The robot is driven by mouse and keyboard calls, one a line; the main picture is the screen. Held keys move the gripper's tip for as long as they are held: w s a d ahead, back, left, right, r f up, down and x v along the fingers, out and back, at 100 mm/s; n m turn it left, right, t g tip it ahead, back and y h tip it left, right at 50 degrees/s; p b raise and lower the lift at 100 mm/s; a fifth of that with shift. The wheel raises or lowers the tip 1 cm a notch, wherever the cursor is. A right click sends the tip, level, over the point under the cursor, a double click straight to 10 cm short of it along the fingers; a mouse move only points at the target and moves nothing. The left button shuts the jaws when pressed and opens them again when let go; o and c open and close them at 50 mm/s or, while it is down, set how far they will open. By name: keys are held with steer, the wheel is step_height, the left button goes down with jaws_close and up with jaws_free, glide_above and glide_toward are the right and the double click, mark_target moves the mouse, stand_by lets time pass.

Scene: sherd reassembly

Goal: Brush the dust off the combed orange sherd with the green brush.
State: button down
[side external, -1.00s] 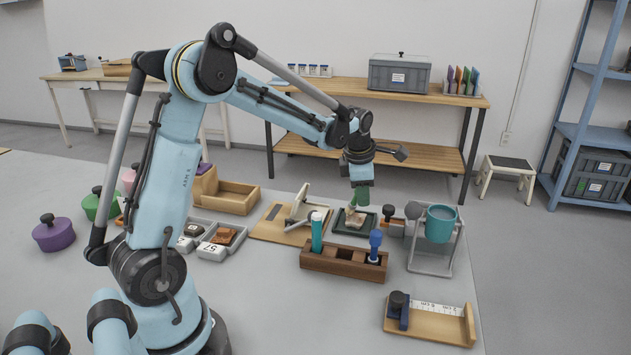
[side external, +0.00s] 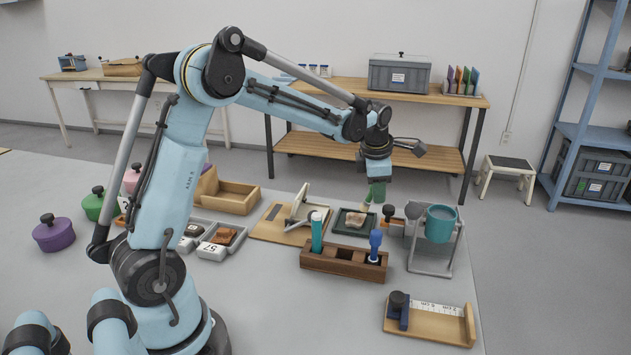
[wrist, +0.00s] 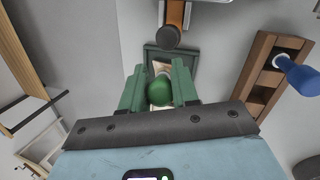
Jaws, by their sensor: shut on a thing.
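My gripper (side external: 376,190) is shut on the green brush (wrist: 159,91), whose round green end shows between the fingers in the wrist view. The pale bristle end (side external: 365,207) points down. A pinkish-tan sherd (side external: 354,219) lies in a dark green tray (side external: 341,228); its combing is too small to make out. The brush is above the tray's right side and seems apart from the sherd. In the wrist view the tray (wrist: 150,48) is beyond the fingers, and the sherd is mostly hidden behind them and the brush.
A wooden rack (side external: 330,261) with teal and blue-handled tools stands in front of the tray. A teal cup (side external: 440,224) in a grey stand is to the right. Grey trays (side external: 212,250) with brown sherds lie left. A measuring board (side external: 440,325) lies front right.

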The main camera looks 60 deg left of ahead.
steer(key=shift+r, duration=2.25)
steer(key=shift+r, duration=1.5)
step_height(320, 180, down, 7)
steer(key=s+a, duration=0.2)
steer(key=shift+s+a+f, duration=0.15)
steer(key=shift+s+a, duration=0.1)
steer(key=shift+a, duration=0.05)
steer(key=shift+f, duration=0.8)
